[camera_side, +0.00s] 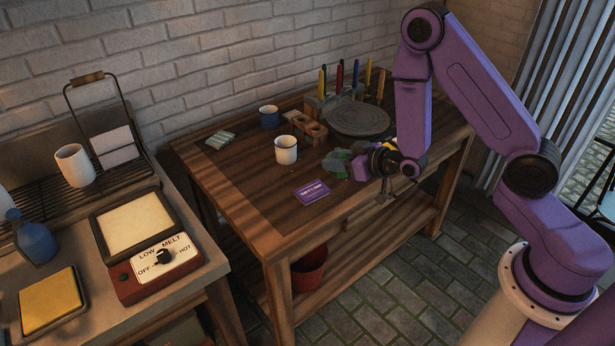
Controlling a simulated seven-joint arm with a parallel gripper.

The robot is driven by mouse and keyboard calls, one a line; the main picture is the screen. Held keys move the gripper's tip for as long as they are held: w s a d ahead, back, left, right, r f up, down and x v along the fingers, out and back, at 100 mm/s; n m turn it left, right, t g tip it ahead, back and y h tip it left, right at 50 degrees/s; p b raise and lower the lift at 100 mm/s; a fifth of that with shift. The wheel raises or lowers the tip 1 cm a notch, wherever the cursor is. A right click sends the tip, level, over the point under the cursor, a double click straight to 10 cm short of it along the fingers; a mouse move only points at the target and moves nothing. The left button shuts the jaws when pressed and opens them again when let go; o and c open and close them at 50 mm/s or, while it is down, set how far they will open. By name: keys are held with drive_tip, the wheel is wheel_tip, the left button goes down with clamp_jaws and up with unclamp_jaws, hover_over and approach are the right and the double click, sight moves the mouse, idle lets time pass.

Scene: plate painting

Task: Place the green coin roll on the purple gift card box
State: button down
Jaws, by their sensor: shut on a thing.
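The purple gift card box (312,191) lies flat on the wooden table near its front edge, with pale lettering on top. My gripper (352,168) is to the right of the box and a little behind it, low near the tabletop. It is shut on a dark green thing, which looks like the green coin roll (337,164). The gripper partly hides it, and its exact shape is hard to make out. I cannot tell whether it touches the table. The top of the box is bare.
A white mug (286,150), a blue mug (269,117) and a round grey turntable (359,120) stand behind. A wooden block with holes (305,126) and a tool holder (333,102) are there too. Pale green packets (220,140) lie at left. The table's left front is clear.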

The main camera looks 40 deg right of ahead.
drive_tip(key=w+f, duration=0.2)
drive_tip(key=w, duration=0.1)
drive_tip(key=w+f, duration=0.3)
drive_tip(key=w, duration=0.1)
drive_tip(key=w+f, duration=0.3)
drive_tip(key=shift+w+a+f, duration=0.15)
drive_tip(key=shift+w+a, duration=0.05)
drive_tip(key=shift+a, duration=0.2)
drive_tip(key=shift+w+f, duration=0.1)
drive_tip(key=shift+f, duration=1.5)
drive_tip(key=shift+f, duration=0.2)
drive_tip(key=c, duration=0.8)
unclamp_jaws()
drive_tip(key=shift+r, duration=0.1)
